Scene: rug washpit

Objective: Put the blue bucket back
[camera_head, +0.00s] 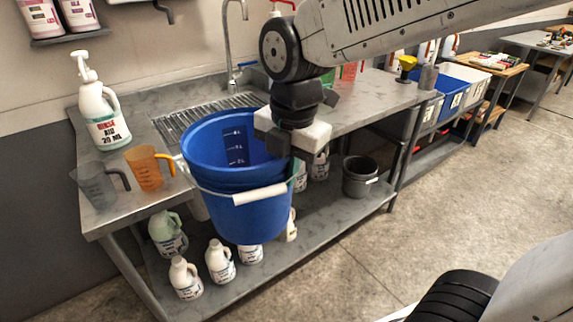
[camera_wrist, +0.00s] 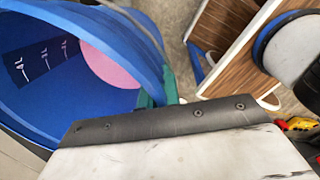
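The blue bucket (camera_head: 250,212) hangs upright in the air in front of the steel sink table, its white-gripped handle down against its front. My gripper (camera_head: 288,140) is at the bucket's right rim and looks shut on it; the fingertips are mostly hidden in the head view. In the wrist view the bucket (camera_wrist: 100,25) fills the upper left, with a pale volume scale and a round pink patch inside. A teal finger (camera_wrist: 158,92) sits against its rim.
The steel table (camera_head: 345,118) carries a spray bottle (camera_head: 103,115), a grey jug (camera_head: 97,186) and an orange jug (camera_head: 148,168). Its lower shelf holds several bottles and a dark grey bucket (camera_head: 358,177). Blue and white bins (camera_head: 452,98) stand at right. The floor (camera_head: 440,190) in front is clear.

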